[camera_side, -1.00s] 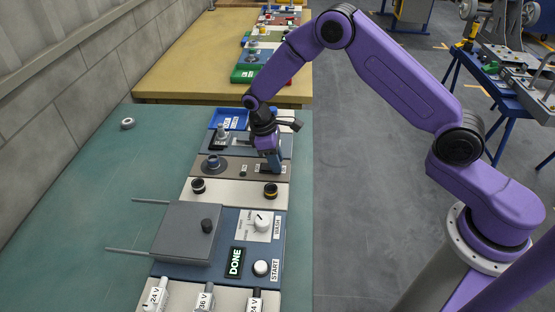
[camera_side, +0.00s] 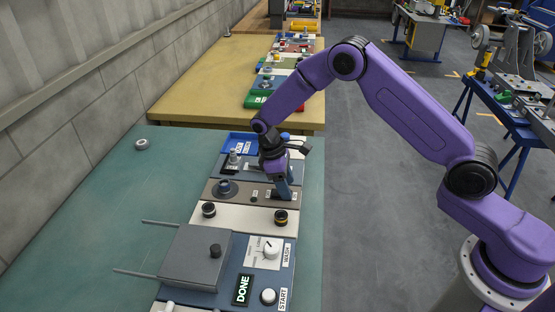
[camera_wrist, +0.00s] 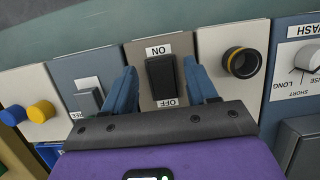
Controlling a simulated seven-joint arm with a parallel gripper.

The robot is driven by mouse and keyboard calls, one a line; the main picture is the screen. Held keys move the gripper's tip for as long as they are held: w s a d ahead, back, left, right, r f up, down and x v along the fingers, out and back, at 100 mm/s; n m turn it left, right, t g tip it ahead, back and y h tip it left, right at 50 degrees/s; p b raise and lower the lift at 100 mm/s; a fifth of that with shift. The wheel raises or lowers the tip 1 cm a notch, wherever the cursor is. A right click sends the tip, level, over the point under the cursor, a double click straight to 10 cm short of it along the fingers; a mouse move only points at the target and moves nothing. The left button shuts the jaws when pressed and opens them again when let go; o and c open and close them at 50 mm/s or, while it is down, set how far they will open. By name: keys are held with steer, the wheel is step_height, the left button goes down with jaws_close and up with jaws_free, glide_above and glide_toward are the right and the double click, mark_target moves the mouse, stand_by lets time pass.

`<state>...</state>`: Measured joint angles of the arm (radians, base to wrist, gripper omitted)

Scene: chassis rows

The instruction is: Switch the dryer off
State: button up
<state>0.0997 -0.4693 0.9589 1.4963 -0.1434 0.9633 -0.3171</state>
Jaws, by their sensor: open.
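A black rocker switch (camera_wrist: 161,77) sits on a brown-grey panel (camera_side: 240,190), with an ON label at one end and an OFF label at the other; both read upside down in the wrist view. No dryer name is readable on it. Which end of the rocker is pressed I cannot tell. My gripper (camera_wrist: 160,66) is open, with one blue finger on each side of the rocker and nothing held. In the side view my gripper (camera_side: 284,188) is low over the right part of this panel and hides much of the switch.
A black knob with a yellow ring (camera_wrist: 242,62) is on the neighbouring pale panel. A grey lever block (camera_wrist: 88,98) lies on the other side. The washer panel has a white dial (camera_side: 271,247), a DONE display (camera_side: 242,290) and a white START button (camera_side: 268,296).

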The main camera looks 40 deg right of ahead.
steer(key=v, duration=1.6)
steer(key=shift+r, duration=0.25)
steer(key=shift+a, duration=0.1)
steer(key=s+r+n+t+y, duration=0.1)
steer(key=s+r, duration=0.1)
steer(key=s, duration=0.6)
steer(key=s+r+n+t, duration=0.1)
steer(key=s+r, duration=0.2)
steer(key=s, duration=0.5)
steer(key=s+d+f+y, duration=0.1)
steer(key=s+d, duration=0.3)
steer(key=s, duration=0.7)
steer(key=s+d+f+n, duration=0.1)
steer(key=s+d, duration=0.3)
steer(key=s, duration=0.6)
steer(key=shift+s+d+n+t+y, duration=0.3)
steer(key=shift+s+d+y, duration=0.05)
steer(key=shift+d+y, duration=0.05)
